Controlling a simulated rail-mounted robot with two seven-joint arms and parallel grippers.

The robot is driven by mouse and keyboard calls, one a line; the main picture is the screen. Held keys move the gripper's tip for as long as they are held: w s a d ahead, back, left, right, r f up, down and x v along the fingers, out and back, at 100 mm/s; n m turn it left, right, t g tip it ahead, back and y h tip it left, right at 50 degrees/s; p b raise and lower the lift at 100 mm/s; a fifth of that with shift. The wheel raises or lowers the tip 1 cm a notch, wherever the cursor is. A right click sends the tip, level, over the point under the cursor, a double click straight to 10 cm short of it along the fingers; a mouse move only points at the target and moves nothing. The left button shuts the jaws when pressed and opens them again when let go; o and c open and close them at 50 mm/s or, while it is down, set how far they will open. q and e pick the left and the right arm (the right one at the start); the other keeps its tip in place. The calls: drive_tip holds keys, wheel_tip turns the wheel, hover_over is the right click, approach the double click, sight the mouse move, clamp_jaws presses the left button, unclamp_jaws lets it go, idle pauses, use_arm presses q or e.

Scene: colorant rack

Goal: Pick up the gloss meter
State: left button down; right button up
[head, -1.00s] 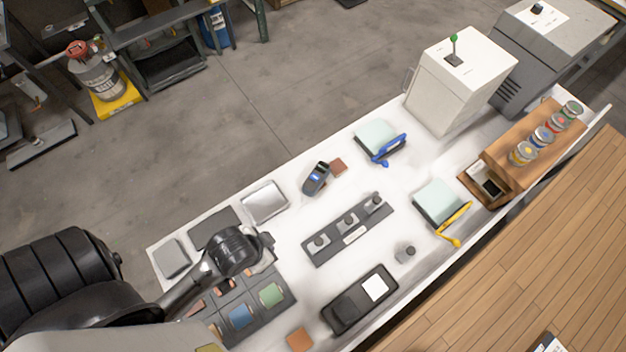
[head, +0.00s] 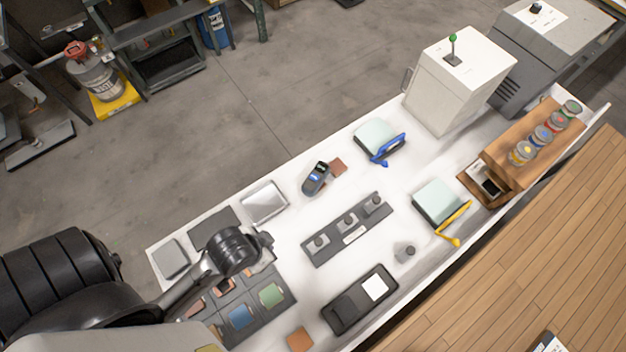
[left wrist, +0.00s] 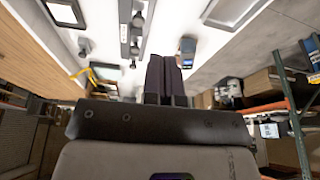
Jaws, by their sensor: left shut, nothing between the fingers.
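A dark handheld meter with a blue-lit display, which looks like the gloss meter (head: 315,178), lies on the white bench beside a small brown square. It also shows in the left wrist view (left wrist: 187,52), just beyond my fingers and slightly right. My left gripper (head: 266,241) is over the left part of the bench, near the colour panels, apart from the meter. In the left wrist view its two dark fingers (left wrist: 164,72) are together with nothing between them. My right gripper is not in view.
A dark strip with knobbed weights (head: 330,243) lies right of my left gripper. A silver tray (head: 264,203) lies between that gripper and the meter. A black case (head: 345,312) is at the front edge. A pale block with a blue handle (head: 378,135) sits beyond the meter.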

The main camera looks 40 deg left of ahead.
use_arm(q)
drive_tip(key=c, duration=1.8)
unclamp_jaws()
drive_tip(key=o, duration=1.3)
drive_tip(key=shift+a, duration=0.15)
drive_tip(key=shift+o, duration=1.3)
